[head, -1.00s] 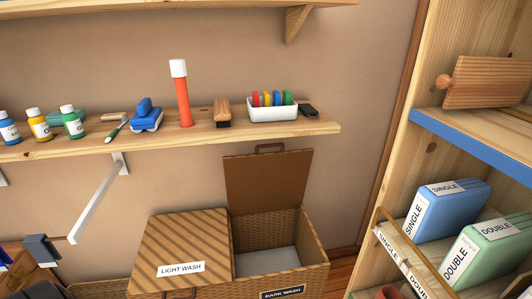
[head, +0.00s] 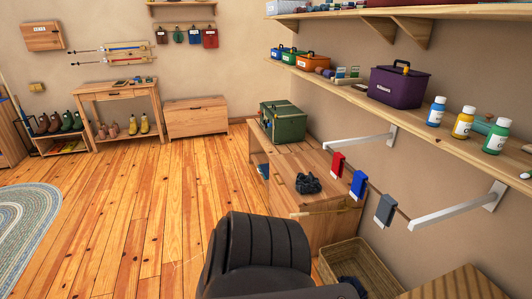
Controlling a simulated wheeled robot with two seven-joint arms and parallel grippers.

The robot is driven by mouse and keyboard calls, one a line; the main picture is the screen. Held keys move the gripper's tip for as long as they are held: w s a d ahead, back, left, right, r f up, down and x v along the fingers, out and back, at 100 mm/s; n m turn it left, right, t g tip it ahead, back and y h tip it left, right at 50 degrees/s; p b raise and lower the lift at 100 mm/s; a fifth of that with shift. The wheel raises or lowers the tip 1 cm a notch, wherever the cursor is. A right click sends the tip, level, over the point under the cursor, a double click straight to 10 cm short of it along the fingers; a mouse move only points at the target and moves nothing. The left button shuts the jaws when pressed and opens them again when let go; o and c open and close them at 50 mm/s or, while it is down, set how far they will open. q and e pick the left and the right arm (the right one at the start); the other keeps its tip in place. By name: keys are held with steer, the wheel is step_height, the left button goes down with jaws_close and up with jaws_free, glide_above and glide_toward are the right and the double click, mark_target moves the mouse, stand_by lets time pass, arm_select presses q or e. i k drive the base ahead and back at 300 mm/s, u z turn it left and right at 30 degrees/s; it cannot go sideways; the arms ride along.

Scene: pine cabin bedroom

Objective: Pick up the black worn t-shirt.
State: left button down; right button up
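A small crumpled black item (head: 308,183) lies on the top of the low wooden bench in the middle of the head view. It looks like dark cloth, but it is too small to tell whether it is the worn t-shirt. Another dark bundle (head: 352,285) shows low in an open wicker basket (head: 347,257), partly hidden. Neither of my grippers is in view.
The low wooden bench (head: 290,160) also bears a green box (head: 283,122). A large dark ribbed form (head: 258,250) blocks part of the near view. A wall shelf (head: 420,112) overhangs at right. The plank floor (head: 165,200) at left is clear.

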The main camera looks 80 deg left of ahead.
mark_target(305, 184)
steer(key=u, duration=3.25)
steer(key=i, duration=1.15)
steer(key=z, duration=2)
